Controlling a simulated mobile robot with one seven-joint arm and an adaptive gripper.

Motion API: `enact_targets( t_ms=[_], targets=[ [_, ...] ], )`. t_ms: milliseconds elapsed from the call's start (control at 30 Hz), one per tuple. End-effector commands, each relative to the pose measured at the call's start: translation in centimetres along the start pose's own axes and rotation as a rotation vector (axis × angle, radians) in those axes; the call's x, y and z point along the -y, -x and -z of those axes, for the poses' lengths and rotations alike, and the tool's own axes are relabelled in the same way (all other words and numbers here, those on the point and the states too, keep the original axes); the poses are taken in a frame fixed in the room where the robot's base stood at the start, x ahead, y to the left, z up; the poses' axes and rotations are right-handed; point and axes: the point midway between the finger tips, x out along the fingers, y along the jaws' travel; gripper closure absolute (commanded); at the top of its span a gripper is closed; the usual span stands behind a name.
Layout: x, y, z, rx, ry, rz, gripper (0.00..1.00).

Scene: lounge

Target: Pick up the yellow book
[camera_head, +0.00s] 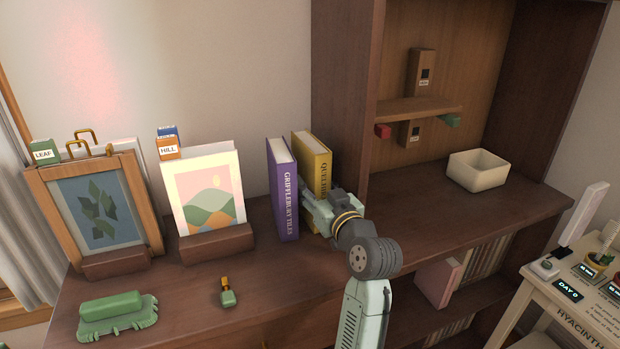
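The yellow book (313,160) stands upright on the wooden cabinet top, just right of an upright purple book (284,190). Its spine faces forward and carries dark lettering. My gripper (318,205) is at the lower part of the yellow book's spine, coming from the front right. One finger shows near the gap between the two books, and the other side of the gripper is by the book's right side. The gripper covers the lower spine. I cannot tell whether the fingers press on the book or stand apart from it.
Framed pictures (205,190) stand to the left. A green object (115,312) and a small green-and-gold item (227,293) lie in front. A tall shelf unit (343,100) rises close behind on the right, with a white box (478,170). The front cabinet top is mostly clear.

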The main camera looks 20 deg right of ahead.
Motion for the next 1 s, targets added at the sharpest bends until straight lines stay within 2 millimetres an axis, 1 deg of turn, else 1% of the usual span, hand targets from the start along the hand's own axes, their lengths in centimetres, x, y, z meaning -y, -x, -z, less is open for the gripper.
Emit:
enact_targets(
  t_ms=[33, 100, 200, 433, 1000],
  targets=[
    [0.0, -0.8, 0.2, 0.002, -0.001, 0.001, 0.58],
    [0.0, -1.7, 0.2, 0.001, -0.001, 0.000, 0.58],
    [0.0, -2.4, 0.1, 0.001, -0.001, 0.000, 0.58],
    [0.0, -2.5, 0.0, 0.000, 0.000, -0.001, 0.58],
    [0.0, -2.4, 0.0, 0.000, -0.001, -0.001, 0.96]
  ],
)
